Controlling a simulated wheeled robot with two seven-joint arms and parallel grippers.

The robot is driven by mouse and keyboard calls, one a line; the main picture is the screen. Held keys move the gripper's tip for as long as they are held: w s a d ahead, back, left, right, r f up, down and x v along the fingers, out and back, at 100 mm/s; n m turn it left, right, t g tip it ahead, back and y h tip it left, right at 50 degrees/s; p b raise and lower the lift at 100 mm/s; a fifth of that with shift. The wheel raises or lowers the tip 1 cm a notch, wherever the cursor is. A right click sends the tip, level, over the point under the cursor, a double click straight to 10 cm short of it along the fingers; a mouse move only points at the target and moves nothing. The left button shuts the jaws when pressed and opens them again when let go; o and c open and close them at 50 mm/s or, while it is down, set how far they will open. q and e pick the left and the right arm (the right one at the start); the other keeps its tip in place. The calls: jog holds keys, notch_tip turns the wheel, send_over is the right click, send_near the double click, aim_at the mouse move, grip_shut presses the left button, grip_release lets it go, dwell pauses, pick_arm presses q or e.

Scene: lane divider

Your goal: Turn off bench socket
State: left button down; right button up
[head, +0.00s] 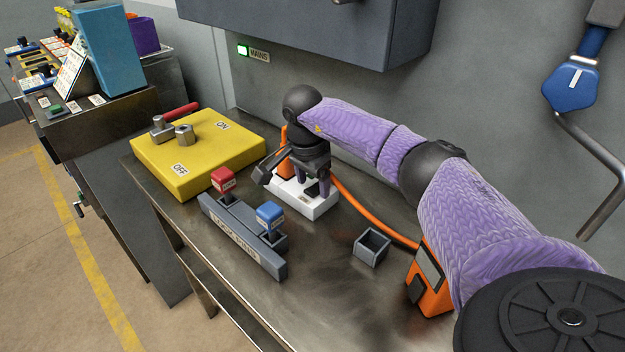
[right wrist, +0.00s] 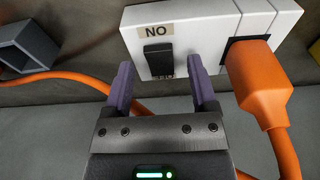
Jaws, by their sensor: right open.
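The bench socket (head: 314,209) is a white block on the metal bench, partly hidden under my right arm. In the right wrist view it shows a black rocker switch (right wrist: 158,59) beside a label that appears as "NO" upside down. A second label below the switch is mostly hidden. An orange plug (right wrist: 258,82) sits in the socket's outlet beside the switch. My right gripper (head: 312,184) points down over the socket, open and empty. In the right wrist view its purple fingers (right wrist: 161,80) appear either side of the switch; contact cannot be told. My left gripper is not in view.
A yellow box (head: 215,150) with a lever stands behind left. A grey rack (head: 240,235) holds red and blue tags in front. A small grey open box (head: 371,247), an orange cable (head: 365,208) and an orange device (head: 430,283) lie right. A green mains light (head: 242,50) glows.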

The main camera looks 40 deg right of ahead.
aim_at(308, 194)
notch_tip(308, 194, up, 10)
jog(key=a+p, duration=0.1)
jog(key=p, duration=0.1)
jog(key=shift+a+f, duration=0.15)
